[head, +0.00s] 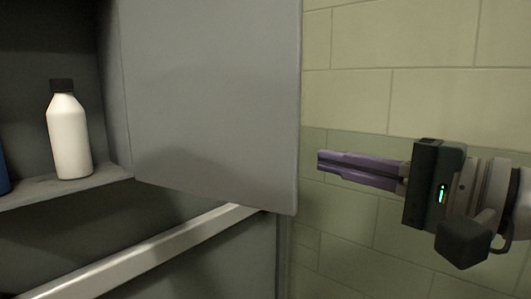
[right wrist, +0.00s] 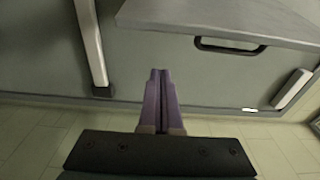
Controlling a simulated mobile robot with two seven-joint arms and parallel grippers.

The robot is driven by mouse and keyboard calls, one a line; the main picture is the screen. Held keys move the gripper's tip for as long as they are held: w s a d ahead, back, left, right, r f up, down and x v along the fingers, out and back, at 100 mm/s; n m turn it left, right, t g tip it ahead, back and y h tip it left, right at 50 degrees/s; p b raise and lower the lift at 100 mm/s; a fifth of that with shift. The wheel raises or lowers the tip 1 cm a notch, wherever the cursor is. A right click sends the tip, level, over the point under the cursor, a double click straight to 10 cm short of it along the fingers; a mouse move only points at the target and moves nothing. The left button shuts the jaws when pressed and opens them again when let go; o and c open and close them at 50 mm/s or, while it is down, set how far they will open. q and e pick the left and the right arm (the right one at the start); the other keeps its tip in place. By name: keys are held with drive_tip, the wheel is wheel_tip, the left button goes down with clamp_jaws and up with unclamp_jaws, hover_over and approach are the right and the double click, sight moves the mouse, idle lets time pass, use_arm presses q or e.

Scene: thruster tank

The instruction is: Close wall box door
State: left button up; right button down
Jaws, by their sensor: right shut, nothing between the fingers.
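The grey wall box door (head: 205,95) stands open in the head view, and the box interior shows to its left. In the right wrist view a grey panel (right wrist: 220,14), apparently this door, is at the upper right, with a dark handle (right wrist: 230,46) near its lower edge. My right gripper (head: 321,163) is to the right of the door's free edge, its purple fingers shut and empty and pointing left. A gap shows between the fingertips and the door in the head view. The fingers also show in the right wrist view (right wrist: 160,76). My left gripper is not in view.
A white bottle (head: 69,136) with a dark cap stands on the box shelf (head: 100,182), and part of a blue object (head: 3,172) shows at the left edge. A pale rail (head: 150,252) runs below the door. A tiled wall (head: 430,95) is behind my right gripper.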

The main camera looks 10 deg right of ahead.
drive_tip(key=shift+s+a+f+p, duration=0.1)
drive_tip(key=shift+s+a+p, duration=0.35)
drive_tip(key=shift+a+p, duration=0.3)
drive_tip(key=shift+s+a+p, duration=0.45)
drive_tip(key=shift+a+p, duration=0.05)
drive_tip(key=shift+a, duration=0.4)
